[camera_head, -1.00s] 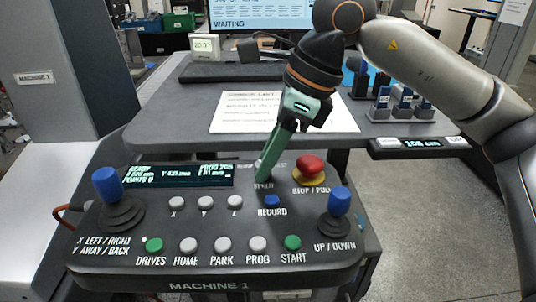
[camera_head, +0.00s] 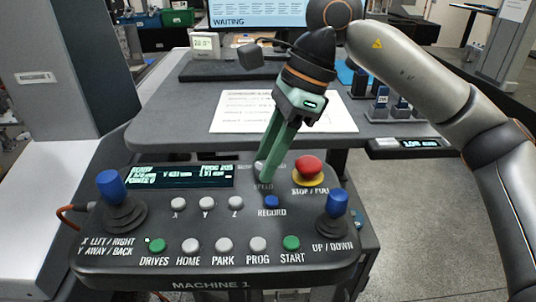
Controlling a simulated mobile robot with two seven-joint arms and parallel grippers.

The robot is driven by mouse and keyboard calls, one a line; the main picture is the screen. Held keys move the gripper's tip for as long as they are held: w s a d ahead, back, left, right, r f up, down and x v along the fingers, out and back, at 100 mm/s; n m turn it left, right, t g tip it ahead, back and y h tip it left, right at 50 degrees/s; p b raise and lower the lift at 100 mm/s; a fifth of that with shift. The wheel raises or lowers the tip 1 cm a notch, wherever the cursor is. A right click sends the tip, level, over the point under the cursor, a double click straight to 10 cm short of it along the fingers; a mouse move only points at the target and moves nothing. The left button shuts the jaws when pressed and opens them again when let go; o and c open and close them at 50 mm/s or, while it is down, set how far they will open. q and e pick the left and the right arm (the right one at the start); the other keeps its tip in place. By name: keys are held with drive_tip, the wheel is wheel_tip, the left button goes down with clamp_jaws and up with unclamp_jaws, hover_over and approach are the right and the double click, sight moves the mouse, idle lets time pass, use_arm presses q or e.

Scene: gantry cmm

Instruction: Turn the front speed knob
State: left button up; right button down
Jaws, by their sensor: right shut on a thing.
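The control panel (camera_head: 330,262) labelled MACHINE 1 stands in front of me. Its speed knob (camera_head: 259,166) is a small light-coloured knob above the SPEED label, left of the red stop button. My right gripper (camera_head: 265,176) comes down from above with its green fingers at the knob. The fingers are shut on the knob and hide most of it. The knob's pointer direction cannot be made out. My left gripper is not in view.
The red stop button (camera_head: 309,168) is close to the right of the fingers. The record button (camera_head: 271,202) is just below. Blue-topped joysticks stand at the panel's left (camera_head: 111,185) and right (camera_head: 337,203). A paper sheet (camera_head: 235,118) lies on the desk behind.

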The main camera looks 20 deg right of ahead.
drive_tip(key=c, duration=0.6)
unclamp_jaws()
drive_tip(key=shift+r, duration=0.1)
drive_tip(key=p+v, duration=0.1)
drive_tip(key=v, duration=1.1)
drive_tip(key=shift+r, duration=0.25)
